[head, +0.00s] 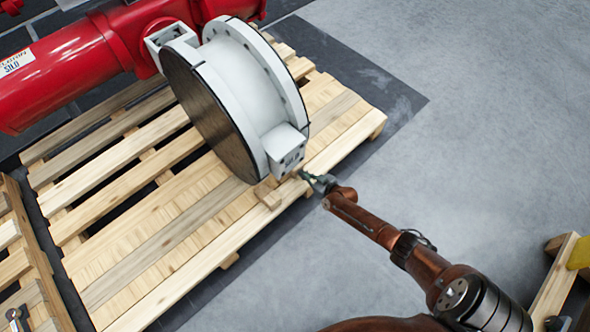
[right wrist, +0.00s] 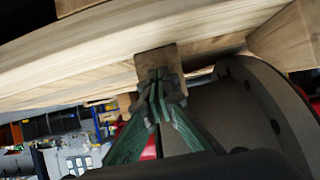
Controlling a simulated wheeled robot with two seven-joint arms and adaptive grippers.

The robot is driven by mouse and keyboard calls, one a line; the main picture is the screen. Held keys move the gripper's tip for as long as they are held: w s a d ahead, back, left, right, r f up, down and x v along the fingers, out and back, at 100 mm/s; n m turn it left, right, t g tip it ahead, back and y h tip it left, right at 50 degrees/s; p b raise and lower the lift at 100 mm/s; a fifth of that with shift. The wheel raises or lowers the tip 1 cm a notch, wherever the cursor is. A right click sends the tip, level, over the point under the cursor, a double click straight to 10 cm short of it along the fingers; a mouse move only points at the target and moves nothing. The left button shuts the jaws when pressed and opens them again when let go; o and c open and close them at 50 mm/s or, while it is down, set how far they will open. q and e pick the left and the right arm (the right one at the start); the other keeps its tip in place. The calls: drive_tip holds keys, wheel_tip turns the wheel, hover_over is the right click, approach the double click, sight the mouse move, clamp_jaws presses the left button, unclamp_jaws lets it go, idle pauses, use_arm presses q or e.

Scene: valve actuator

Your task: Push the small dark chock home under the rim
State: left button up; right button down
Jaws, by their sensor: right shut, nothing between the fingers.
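The small dark chock (right wrist: 157,62) is a brown block in the right wrist view, darker than the pale wood around it. It lies right in front of my right gripper's fingertips (right wrist: 158,88); they look to be touching it, not around it. The grey rim (right wrist: 235,100) is beside it. In the head view, my right gripper (head: 306,176) is shut and empty by the lower edge of the white valve body (head: 255,85). The chock cannot be made out clearly there. A dark part at the lower left edge looks like my left gripper (head: 18,316); its jaws are unclear.
The valve stands on a slatted wooden pallet (head: 150,235), with a red actuator (head: 75,65) behind. A pale wood block (head: 267,196) lies beside the rim. Another pallet (head: 30,270) is at the left.

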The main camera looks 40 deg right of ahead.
sight(299, 169)
drive_tip(key=shift+w+b, duration=0.5)
drive_tip(key=shift+w, duration=0.7)
drive_tip(key=shift+w+a, duration=0.1)
drive_tip(key=shift+w, duration=0.25)
drive_tip(key=shift+w+f, duration=0.1)
drive_tip(key=shift+w, duration=0.25)
drive_tip(key=shift+w+b, duration=0.35)
drive_tip(key=shift+b, duration=0.05)
drive_tip(key=shift+w+a, duration=0.1)
drive_tip(key=shift+w, duration=0.2)
idle(0.3)
drive_tip(key=shift+s, duration=0.1)
drive_tip(key=shift+s+r+p, duration=0.2)
drive_tip(key=shift+s+p, duration=0.2)
drive_tip(key=shift+s, duration=0.75)
drive_tip(key=s+p, duration=0.2)
drive_tip(key=s, duration=0.5)
drive_tip(key=shift+s+d, duration=0.25)
drive_tip(key=shift+d, duration=0.15)
